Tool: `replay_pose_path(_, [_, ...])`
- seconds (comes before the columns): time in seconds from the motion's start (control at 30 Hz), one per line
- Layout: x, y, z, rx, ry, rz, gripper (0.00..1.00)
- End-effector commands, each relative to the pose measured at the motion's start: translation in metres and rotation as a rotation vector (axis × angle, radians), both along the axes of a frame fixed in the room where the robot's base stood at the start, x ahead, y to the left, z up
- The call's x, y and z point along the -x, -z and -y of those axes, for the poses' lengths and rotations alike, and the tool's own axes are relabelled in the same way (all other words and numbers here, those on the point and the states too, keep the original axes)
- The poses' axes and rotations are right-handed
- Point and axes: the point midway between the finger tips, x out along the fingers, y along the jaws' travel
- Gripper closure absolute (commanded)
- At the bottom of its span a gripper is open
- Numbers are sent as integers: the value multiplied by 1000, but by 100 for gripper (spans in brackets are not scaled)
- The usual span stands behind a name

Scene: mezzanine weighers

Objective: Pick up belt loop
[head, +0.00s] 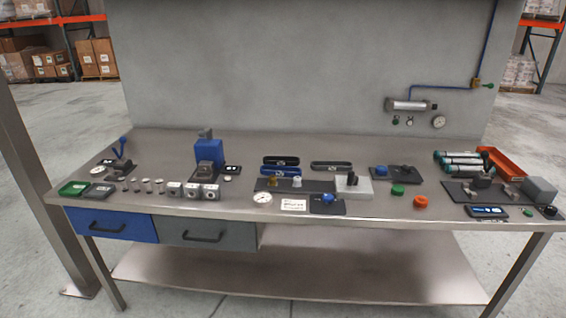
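Several long, narrow, rounded items that look like belt loops lie at the middle back of the metal bench. A black loop (281,159) lies at the back with a blue loop (284,171) just in front of it. A dark grey loop (331,165) lies apart to their right. I cannot tell which one the task means. My gripper is not in view.
A dark plate (267,185) with small fittings stands in front of the loops. A blue press (208,150) stands to their left and a pale grey block (354,188) to their right. Teal cylinders (462,160) and an orange tray (503,162) are at the right.

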Motion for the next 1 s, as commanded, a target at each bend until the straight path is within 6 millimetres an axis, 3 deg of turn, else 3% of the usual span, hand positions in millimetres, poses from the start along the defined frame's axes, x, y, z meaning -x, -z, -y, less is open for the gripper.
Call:
replay_pose_path(0.43, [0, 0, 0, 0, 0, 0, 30])
replay_pose_path(0.8, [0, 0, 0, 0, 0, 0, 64])
replay_pose_path(1.0, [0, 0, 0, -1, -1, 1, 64])
